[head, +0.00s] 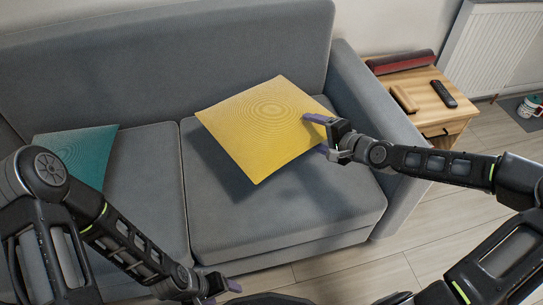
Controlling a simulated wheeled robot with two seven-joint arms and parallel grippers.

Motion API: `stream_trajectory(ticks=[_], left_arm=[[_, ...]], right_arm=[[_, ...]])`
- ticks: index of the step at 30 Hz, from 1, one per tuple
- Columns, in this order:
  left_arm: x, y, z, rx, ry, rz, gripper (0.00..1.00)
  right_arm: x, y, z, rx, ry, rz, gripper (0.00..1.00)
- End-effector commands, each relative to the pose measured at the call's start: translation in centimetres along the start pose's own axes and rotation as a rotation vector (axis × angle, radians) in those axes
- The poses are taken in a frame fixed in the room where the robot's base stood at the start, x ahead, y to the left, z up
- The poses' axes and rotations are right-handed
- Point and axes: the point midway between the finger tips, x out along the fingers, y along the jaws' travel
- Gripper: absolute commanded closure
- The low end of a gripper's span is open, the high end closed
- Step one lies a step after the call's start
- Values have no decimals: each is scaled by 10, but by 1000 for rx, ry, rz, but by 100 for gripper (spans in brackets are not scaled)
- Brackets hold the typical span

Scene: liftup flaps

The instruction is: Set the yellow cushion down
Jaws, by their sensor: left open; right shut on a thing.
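The yellow cushion (262,128) is square with fine ring lines. It is held over the right seat of the grey sofa (255,45), tilted, with a shadow on the seat below its lower left edge. My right gripper (322,134) is shut on the cushion's right side, one finger above it and one below. My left gripper (222,287) is low at the bottom of the head view, in front of the sofa, open and empty. Its fingertips are partly hidden by my own body.
A teal cushion (85,150) lies on the left seat, partly behind my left arm. The sofa's right armrest (372,100) is close to my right gripper. A wooden side table (425,100) with a dark remote (444,94) stands beyond it. Much of the right seat is bare.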

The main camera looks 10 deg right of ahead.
Motion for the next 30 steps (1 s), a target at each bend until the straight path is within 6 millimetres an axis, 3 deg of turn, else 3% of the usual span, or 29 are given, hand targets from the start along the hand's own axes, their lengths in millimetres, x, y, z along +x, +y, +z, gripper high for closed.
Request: stream_trajectory(ticks=[4,12,23,30], left_arm=[[4,-2,0,-1,1,-1,31],[19,-12,-5,-8,13,-6,31],[19,-12,-6,-8,14,-7,31],[33,-20,-9,-13,22,-11,31]], right_arm=[[4,7,0,1,0,-2,85],[21,43,0,1,0,-2,85],[22,46,0,0,0,-2,85],[36,77,1,2,0,-2,86]])
